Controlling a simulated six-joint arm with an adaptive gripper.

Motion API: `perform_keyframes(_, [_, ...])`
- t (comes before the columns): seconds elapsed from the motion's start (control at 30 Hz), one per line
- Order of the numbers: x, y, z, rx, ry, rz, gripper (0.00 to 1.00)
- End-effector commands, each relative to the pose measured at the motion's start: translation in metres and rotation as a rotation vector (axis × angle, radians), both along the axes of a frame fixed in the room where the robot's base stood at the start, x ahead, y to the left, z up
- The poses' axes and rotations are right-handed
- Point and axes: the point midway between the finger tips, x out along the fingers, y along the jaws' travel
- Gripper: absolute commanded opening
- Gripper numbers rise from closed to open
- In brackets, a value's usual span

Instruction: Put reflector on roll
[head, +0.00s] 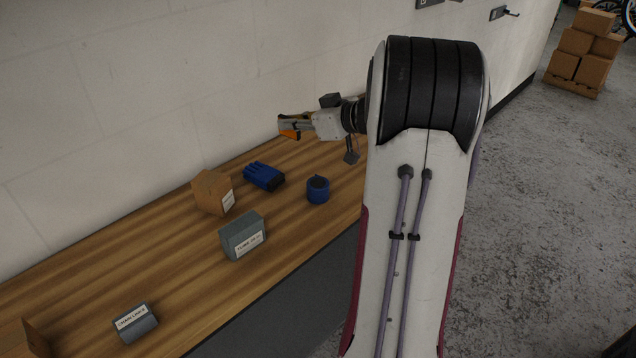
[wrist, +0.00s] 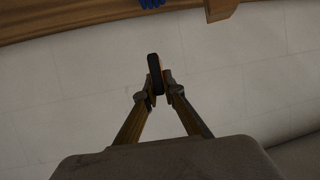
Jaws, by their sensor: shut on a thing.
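The reflector (head: 290,134) shows orange in the head view, held at the tip of my gripper (head: 283,125). In the wrist view, the reflector (wrist: 154,68) is a thin dark piece with an orange side, pinched between the fingertips of my gripper (wrist: 158,92). My gripper is shut on it, up in the air near the wall. The blue roll (head: 318,190) lies on the wooden bench, below and a little right of my gripper in the head view. The roll is apart from the reflector and does not show in the wrist view.
On the wooden bench (head: 185,265), a blue glove (head: 263,176) and a cardboard box (head: 209,192) lie left of the roll. A grey labelled box (head: 242,236) and a smaller grey one (head: 136,323) are nearer. The pale wall (head: 110,110) runs behind.

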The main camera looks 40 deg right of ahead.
Motion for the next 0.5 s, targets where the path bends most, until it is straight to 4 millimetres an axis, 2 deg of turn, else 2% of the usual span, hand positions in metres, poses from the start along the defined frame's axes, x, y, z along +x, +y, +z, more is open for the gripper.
perform_keyframes(0.1, [-0.026,-0.022,-0.001,-0.001,0.001,-0.068,0.0])
perform_keyframes(0.23, [-0.049,-0.035,-0.006,0.002,0.001,-0.126,0.0])
perform_keyframes(0.3, [-0.056,-0.037,-0.009,0.002,0.0,-0.145,0.0])
perform_keyframes(0.5, [-0.061,-0.031,-0.022,0.001,0.001,-0.161,0.0])
